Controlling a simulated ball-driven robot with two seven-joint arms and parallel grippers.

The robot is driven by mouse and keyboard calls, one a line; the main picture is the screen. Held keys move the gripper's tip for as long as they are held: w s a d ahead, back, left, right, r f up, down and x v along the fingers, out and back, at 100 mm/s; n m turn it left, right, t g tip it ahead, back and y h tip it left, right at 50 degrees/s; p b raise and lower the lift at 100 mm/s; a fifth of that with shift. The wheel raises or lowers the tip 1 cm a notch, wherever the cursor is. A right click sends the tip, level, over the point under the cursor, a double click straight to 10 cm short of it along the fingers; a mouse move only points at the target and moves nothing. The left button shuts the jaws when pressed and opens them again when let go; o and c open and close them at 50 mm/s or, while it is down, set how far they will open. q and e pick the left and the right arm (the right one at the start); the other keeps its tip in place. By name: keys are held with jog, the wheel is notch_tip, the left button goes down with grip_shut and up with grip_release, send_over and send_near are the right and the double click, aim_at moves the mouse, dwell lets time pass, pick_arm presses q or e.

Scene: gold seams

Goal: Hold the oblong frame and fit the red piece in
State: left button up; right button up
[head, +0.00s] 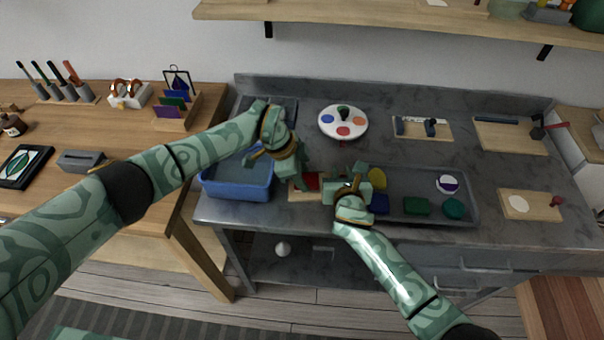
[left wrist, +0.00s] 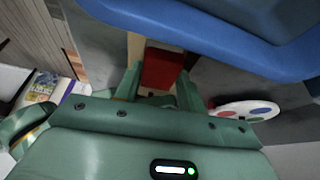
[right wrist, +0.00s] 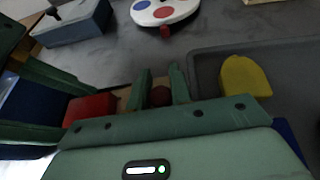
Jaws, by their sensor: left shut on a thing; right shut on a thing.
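The oblong wooden frame (head: 305,196) lies on the grey bench between the blue bin and the grey tray. Its pale wood also shows in the left wrist view (left wrist: 134,50). My right gripper (head: 338,186) is shut on the frame's dark red knob (right wrist: 161,96) at its right end. My left gripper (head: 302,182) is shut on the red piece (head: 312,181), which shows between its fingers in the left wrist view (left wrist: 163,68). The red piece is over or at the frame; I cannot tell whether it is seated. My grippers hide much of the frame.
A blue bin (head: 238,190) stands close at the left. A grey tray (head: 400,216) at the right holds a yellow piece (head: 377,178) and several others. A paint palette (head: 343,122) and other wooden boards (head: 530,206) lie on the bench.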

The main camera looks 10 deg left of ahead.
pick_arm(q)
jog(key=shift+f, duration=0.35)
dwell(0.4)
jog(key=o, duration=1.1)
jog(key=shift+r, duration=3.5)
pick_arm(e)
jog(key=o, duration=0.8)
jog(key=shift+o, duration=0.2)
